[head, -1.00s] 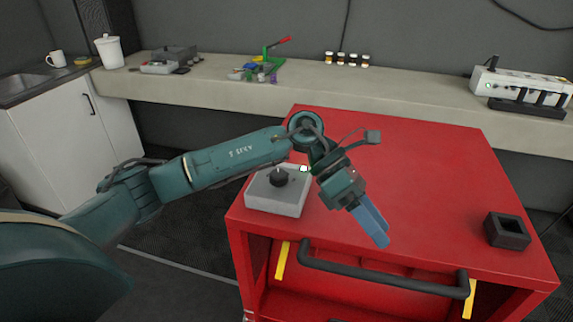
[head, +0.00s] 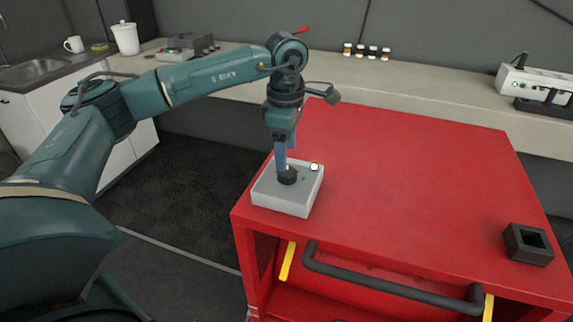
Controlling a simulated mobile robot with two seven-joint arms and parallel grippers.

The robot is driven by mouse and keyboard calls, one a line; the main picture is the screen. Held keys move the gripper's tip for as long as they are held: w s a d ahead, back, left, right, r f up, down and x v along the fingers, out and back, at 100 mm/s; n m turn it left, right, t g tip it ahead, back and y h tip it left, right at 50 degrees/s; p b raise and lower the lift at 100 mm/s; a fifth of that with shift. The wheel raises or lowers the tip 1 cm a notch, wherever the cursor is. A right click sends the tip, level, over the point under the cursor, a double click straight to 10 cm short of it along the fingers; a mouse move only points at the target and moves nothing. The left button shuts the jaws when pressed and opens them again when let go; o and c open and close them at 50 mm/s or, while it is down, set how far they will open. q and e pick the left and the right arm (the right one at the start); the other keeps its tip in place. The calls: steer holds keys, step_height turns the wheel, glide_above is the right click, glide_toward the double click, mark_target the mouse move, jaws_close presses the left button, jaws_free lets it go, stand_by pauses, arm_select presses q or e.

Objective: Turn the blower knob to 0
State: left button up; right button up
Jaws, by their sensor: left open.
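The blower control is a light grey box (head: 290,200) with a black round knob (head: 288,177) on its top, on the left front part of the red cart top. A small white lit spot (head: 314,167) shows near the box's back right corner. My left gripper (head: 284,168) points down with its blue fingers at the knob. It is open, and the fingers overlap the knob's back edge in the picture; I cannot tell if they touch it. The knob's markings are too small to read. My right gripper is not in view.
The red cart (head: 400,180) has a black handle (head: 385,285) at its front and a black square block (head: 528,244) at its right. A long bench (head: 430,85) behind holds several small jars and a white power unit (head: 535,85). The cart's middle is clear.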

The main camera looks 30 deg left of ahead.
mark_target(287, 175)
arm_select(q)
step_height(287, 175, down, 5)
steer(key=shift+r, duration=0.1)
steer(key=shift+f, duration=0.3)
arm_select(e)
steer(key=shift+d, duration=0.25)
arm_select(q)
steer(key=shift+c, duration=0.5)
steer(key=c, duration=0.9)
